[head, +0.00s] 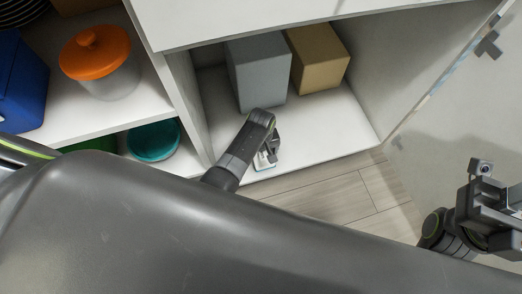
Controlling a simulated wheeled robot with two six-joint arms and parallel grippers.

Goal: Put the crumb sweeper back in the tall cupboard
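A small white piece with a bluish edge, probably the crumb sweeper (262,163), shows at the front edge of the cupboard floor, mostly hidden by my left gripper. The tall cupboard (320,131) stands open, and its white floor shows. My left gripper (270,153) reaches into its front left part, right at the white piece. Whether its fingers are closed on the piece is hidden. My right gripper (484,172) is at the right edge, in front of the open door and away from the sweeper. Its fingers do not show clearly.
A grey box (256,75) and a tan box (318,58) stand at the back of the cupboard. The floor in front of the tan box is clear. The cupboard door (450,120) is open at right. Left shelves hold an orange-lidded jar (97,62) and a teal bowl (153,141).

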